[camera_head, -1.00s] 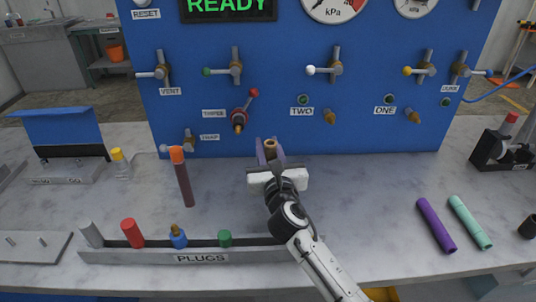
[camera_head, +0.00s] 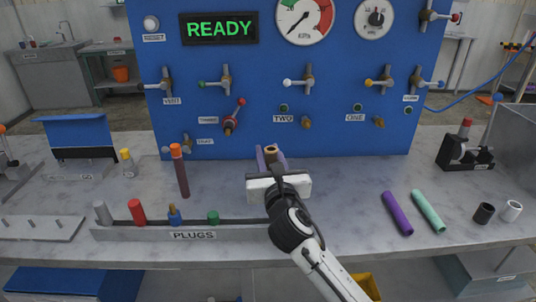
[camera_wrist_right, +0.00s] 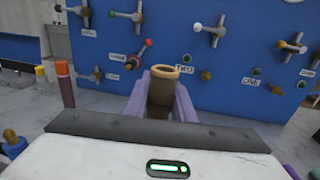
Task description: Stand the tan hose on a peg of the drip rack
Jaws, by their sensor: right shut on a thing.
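The tan hose (camera_head: 271,150) is a short tube held upright in my right gripper (camera_head: 270,160). Its open top also shows in the right wrist view (camera_wrist_right: 168,72), between the purple fingers; its lower part is hidden by the gripper body. The gripper is shut on it, above the bench and in front of the blue panel. A pale flat rack with short upright pegs (camera_head: 38,230), which looks like the drip rack, lies at the front left of the bench, well left of the gripper. No hose shows on its pegs. My left gripper is not in view.
The PLUGS tray (camera_head: 193,236) with several coloured plugs lies between rack and gripper. A tall brown tube with an orange top (camera_head: 181,172) stands behind it. Purple (camera_head: 398,214) and mint (camera_head: 428,211) tubes lie at right. Panel valves and nozzles jut out behind the gripper.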

